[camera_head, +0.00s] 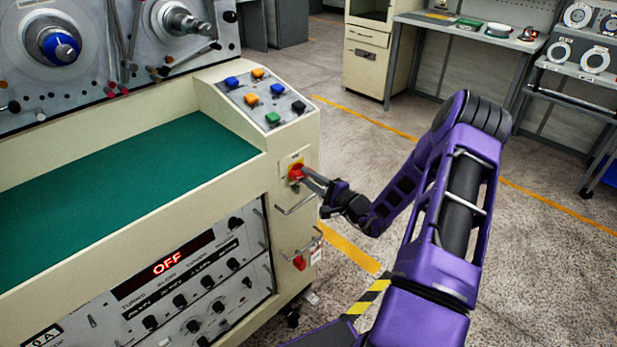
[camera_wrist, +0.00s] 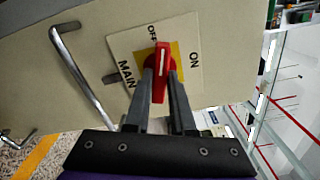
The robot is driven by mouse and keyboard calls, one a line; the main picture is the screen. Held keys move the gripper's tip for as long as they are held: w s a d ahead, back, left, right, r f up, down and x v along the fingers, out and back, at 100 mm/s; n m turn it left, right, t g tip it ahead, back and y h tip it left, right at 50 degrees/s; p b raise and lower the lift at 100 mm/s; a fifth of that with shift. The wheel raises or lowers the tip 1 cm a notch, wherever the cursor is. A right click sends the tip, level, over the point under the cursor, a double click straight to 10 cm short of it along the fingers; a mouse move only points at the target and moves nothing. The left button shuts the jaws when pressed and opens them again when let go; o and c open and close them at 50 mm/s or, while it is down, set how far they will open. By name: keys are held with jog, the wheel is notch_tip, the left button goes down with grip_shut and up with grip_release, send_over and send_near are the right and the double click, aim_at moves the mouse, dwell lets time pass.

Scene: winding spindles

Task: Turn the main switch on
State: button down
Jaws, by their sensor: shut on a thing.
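The main switch (camera_wrist: 160,60) is a red rotary knob with a white line on a yellow square. Its cream plate (camera_wrist: 122,45) is marked MAIN, OFF and ON. In the wrist view the white line points up, between the OFF and ON words. The switch also shows in the head view on the machine's end panel (camera_head: 295,173). My gripper (camera_wrist: 163,82) is shut on the red knob, with one finger on each side of it. In the head view my gripper (camera_head: 310,182) reaches the switch from the right. The display (camera_head: 168,263) on the machine front reads OFF in red.
A metal handle (camera_wrist: 85,75) sticks out left of the switch plate in the wrist view. A red tag or lock (camera_head: 299,262) hangs below on the end panel. Coloured buttons (camera_head: 252,98) sit on the sloped panel above.

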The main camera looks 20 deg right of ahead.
jog(key=m, duration=0.3)
jog(key=shift+m+p, duration=0.4)
jog(key=m+p, duration=0.1)
jog(key=m, duration=0.2)
jog(key=shift+m, duration=0.3)
jog(key=m+p, duration=0.1)
jog(key=m, duration=0.2)
jog(key=shift+m, duration=0.3)
jog(key=shift+m+p, duration=0.6)
jog(key=shift+m, duration=0.9)
jog(key=c, duration=0.8)
grip_release()
jog(key=shift+o, duration=0.2)
